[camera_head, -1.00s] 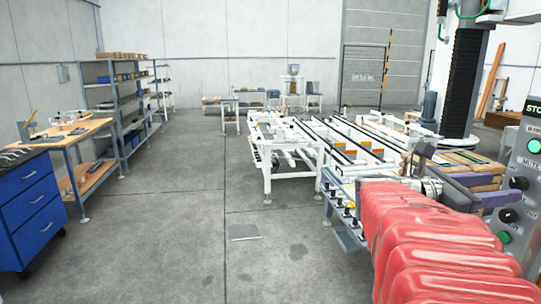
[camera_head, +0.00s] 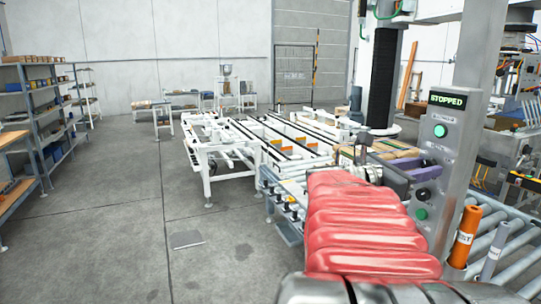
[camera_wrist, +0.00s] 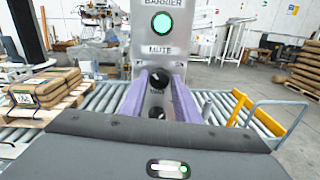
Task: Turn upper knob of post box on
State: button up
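The grey post box (camera_head: 445,155) stands on the right in the head view, with a lit "STOPPED" display and a green button. In the wrist view the post box (camera_wrist: 180,48) shows the green button above "MUTE", and below it the black upper knob (camera_wrist: 158,79) and black lower knob (camera_wrist: 157,112). My gripper (camera_wrist: 160,82) is open, its two purple fingers on either side of the upper knob; contact cannot be told. In the head view my gripper (camera_head: 416,175) is at the post box's left side and covers the upper knob. The lower knob (camera_head: 423,194) shows beneath it.
A roller conveyor (camera_head: 500,245) with an orange post (camera_head: 464,237) lies right of the post box. White conveyor frames (camera_head: 215,150) stand at centre. In the wrist view, stacked sacks (camera_wrist: 45,88) lie left and a yellow bracket (camera_wrist: 255,115) right.

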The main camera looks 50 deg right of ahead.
jog(key=c, duration=0.6)
jog(key=shift+s+d, duration=0.1)
jog(key=shift+d, duration=0.05)
jog(key=shift+c, duration=0.2)
jog(key=shift+m, duration=0.5)
jog(key=shift+a+f+m, duration=0.1)
jog(key=shift+m, duration=3.6)
jog(key=shift+a+f+m, duration=0.1)
jog(key=shift+m, duration=3.6)
